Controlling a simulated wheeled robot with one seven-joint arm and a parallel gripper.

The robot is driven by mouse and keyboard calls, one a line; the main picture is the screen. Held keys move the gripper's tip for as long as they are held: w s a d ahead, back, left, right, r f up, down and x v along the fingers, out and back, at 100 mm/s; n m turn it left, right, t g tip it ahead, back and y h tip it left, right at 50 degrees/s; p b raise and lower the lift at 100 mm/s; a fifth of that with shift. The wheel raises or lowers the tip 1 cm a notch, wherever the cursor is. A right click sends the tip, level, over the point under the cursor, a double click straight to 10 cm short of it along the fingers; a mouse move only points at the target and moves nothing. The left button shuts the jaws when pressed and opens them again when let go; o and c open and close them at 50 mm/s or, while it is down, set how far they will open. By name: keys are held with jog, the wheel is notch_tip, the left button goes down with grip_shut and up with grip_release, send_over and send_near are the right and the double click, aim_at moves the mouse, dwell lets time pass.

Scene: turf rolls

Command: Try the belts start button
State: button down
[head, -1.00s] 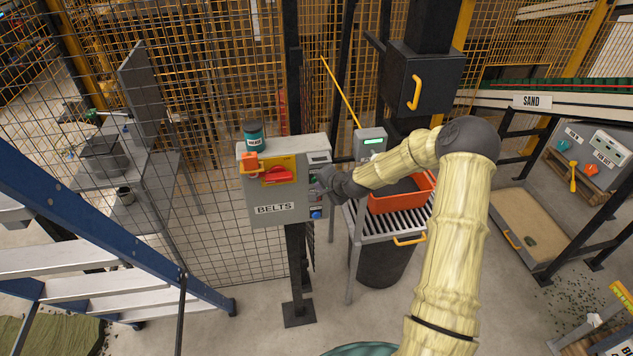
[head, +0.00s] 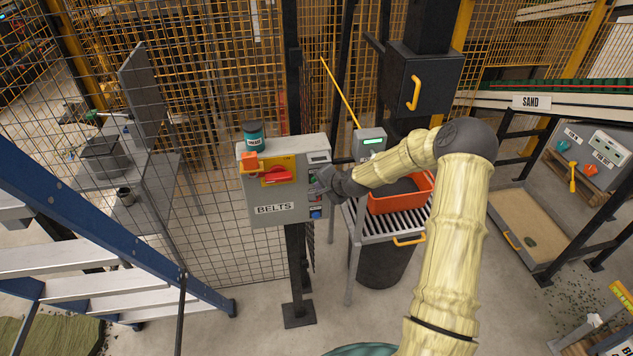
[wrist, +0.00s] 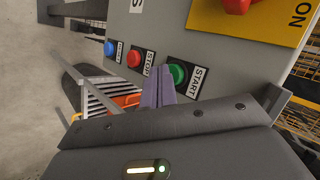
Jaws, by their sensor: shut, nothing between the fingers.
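The grey BELTS box (head: 240,207) stands on a dark post in the head view. In the wrist view its face carries a green START button (wrist: 177,74), a red STOP button (wrist: 141,58) and a blue button (wrist: 109,48), each with a label. My gripper (wrist: 159,72) is shut and empty. Its fingertips are at the box face, beside the green button on the STOP side. I cannot tell whether they touch the face. In the head view my gripper (head: 324,182) is at the right side of the box and partly hides the buttons.
A red handle (head: 278,174) on a yellow plate and an orange piece (head: 250,162) are on the box front. A teal-labelled jar (head: 253,135) stands on top. An orange tray (head: 420,197) sits on a slatted stand to the right. A blue ladder (head: 110,230) is at left.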

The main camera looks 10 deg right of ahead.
jog(key=shift+w+r, duration=0.5)
jog(key=shift+r, duration=0.15)
jog(key=shift+s+f, duration=0.25)
jog(key=shift+s, duration=0.05)
dwell(0.7)
jog(key=s, duration=0.3)
jog(key=s+b, duration=0.1)
jog(key=s, duration=0.1)
jog(key=shift+s+f, duration=0.1)
jog(key=shift+f, duration=0.2)
dwell(0.5)
jog(key=shift+s, duration=0.1)
